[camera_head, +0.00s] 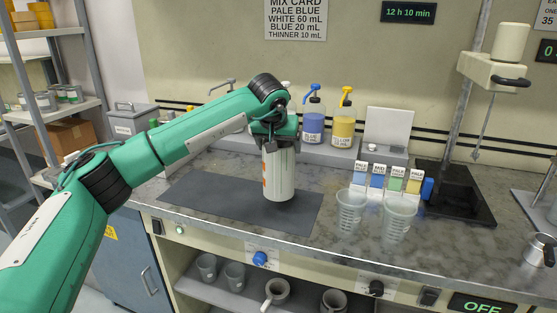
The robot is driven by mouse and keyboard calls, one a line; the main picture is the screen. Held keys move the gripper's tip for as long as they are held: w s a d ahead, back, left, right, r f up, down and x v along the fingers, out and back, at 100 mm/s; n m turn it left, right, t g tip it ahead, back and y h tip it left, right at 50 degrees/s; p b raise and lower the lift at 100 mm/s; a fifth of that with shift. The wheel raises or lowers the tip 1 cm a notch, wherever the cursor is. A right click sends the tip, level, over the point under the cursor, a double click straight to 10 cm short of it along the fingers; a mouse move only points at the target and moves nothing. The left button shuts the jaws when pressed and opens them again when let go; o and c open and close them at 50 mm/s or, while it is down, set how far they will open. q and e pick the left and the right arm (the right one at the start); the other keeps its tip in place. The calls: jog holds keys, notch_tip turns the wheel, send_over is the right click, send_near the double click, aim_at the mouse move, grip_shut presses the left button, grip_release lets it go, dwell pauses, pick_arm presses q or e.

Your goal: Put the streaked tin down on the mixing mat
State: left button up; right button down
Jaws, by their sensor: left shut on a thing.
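The streaked tin (279,178) is a pale, upright cylinder with an orange mark on its left side. My left gripper (276,139) comes down over its top and is shut on it. The gripper hides the tin's top. The dark grey mixing mat (205,197) lies flat on the bench. The tin's base is over the right part of the mat; I cannot tell for sure whether it touches. My right gripper is not in view.
Two clear ribbed cups (398,219) stand right of the mat near the bench's front edge. Behind them is a row of colour cards (377,178). Blue and yellow pump bottles (343,124) stand at the back. A mixer stand (455,190) is at the right.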

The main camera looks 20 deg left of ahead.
aim_at(279, 160)
pick_arm(q)
jog(key=shift+f, duration=2.15)
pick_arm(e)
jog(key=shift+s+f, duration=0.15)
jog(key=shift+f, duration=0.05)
pick_arm(q)
jog(key=shift+f, duration=0.1)
jog(key=o, duration=1.7)
jog(key=shift+o, duration=0.2)
jog(key=shift+s, duration=0.1)
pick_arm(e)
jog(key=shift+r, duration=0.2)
pick_arm(q)
jog(key=v, duration=1.2)
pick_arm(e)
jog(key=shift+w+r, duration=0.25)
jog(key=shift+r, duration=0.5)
